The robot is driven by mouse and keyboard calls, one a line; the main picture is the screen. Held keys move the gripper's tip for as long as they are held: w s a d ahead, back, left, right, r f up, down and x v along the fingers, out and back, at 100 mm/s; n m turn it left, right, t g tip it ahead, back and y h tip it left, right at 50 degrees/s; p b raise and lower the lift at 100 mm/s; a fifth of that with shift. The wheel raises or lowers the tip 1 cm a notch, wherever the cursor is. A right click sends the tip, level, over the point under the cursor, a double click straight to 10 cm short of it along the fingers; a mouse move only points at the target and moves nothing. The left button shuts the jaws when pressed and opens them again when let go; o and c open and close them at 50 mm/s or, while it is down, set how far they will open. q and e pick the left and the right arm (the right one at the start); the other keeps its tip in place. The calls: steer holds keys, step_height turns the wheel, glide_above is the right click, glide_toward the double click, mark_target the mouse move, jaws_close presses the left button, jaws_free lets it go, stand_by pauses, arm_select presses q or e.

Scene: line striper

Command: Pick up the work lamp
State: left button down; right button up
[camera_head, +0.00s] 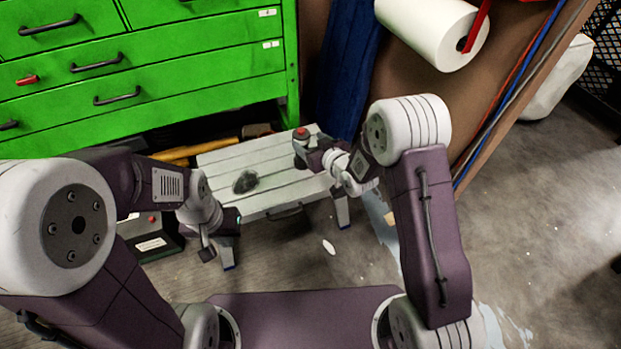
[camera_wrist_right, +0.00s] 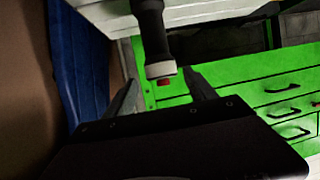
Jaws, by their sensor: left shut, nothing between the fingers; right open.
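The work lamp (camera_head: 301,133) appears as a dark upright cylinder with a red tip, standing near the back right of the low white slatted bench (camera_head: 270,157). In the right wrist view the lamp (camera_wrist_right: 157,68) shows a dark body, a pale ring and a red end. My right gripper (camera_head: 318,155) is right beside the lamp. Its spread fingers (camera_wrist_right: 163,94) lie on either side of the lamp's red end in the wrist view, with gaps on both sides. My left gripper (camera_head: 208,250) is shut and empty, low by the bench's front left leg.
A dark lump (camera_head: 245,181) lies on the bench. A green drawer cabinet (camera_head: 150,75) stands behind it, with a wooden-handled tool (camera_head: 190,149) below. A blue cloth (camera_head: 348,75) and white roll (camera_head: 432,30) are at the back. Floor at right is mostly open.

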mark_target(300, 164)
steer(key=shift+g, duration=0.3)
steer(key=w+f, duration=0.1)
steer(key=a+f, duration=0.1)
steer(key=f, duration=0.1)
steer(key=w+f+p, duration=0.1)
steer(key=f, duration=0.1)
steer(key=shift+w+a, duration=0.3)
steer(key=shift+a, duration=0.1)
steer(key=shift+w+a+f, duration=0.1)
steer(key=shift+w+f, duration=0.05)
steer(key=b+x, duration=0.3)
steer(key=x, duration=0.1)
steer(key=shift+w+f+b, duration=0.25)
steer(key=shift+w+b, duration=0.05)
steer(key=shift+w+a, duration=0.1)
steer(key=shift+w, duration=0.2)
steer(key=shift+r, duration=0.1)
arm_select(q)
step_height(300, 164, down, 4)
steer(key=shift+w+f, duration=0.1)
steer(key=shift+f, duration=0.1)
arm_select(e)
jaws_close()
